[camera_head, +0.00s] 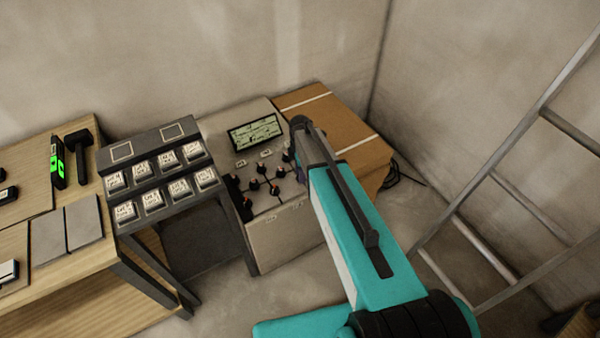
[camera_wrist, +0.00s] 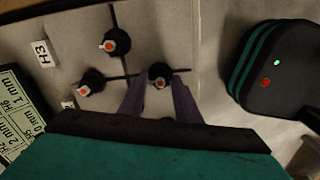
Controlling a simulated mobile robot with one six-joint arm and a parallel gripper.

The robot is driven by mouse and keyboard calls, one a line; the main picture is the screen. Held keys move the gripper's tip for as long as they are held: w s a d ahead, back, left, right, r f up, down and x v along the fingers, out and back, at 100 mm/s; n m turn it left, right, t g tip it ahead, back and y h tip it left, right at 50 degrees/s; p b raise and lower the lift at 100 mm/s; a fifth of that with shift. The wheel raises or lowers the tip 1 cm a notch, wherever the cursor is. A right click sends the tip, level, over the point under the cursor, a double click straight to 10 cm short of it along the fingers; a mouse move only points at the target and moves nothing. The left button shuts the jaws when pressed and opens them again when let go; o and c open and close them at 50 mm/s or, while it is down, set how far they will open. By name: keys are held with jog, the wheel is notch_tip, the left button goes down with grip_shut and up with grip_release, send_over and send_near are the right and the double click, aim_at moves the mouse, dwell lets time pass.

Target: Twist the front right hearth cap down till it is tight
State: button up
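Two other caps, an upper one (camera_wrist: 117,42) and a left one (camera_wrist: 90,82), are clear of the fingers. In the head view my arm hides most of my gripper and the cap at it.
A rack of labelled boxes (camera_head: 116,181) and a wooden workbench (camera_head: 85,290) are at left. A cardboard box (camera_head: 325,115) is behind right, a ladder (camera_head: 480,180) at right.

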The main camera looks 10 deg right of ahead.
jog(key=c, duration=0.6)
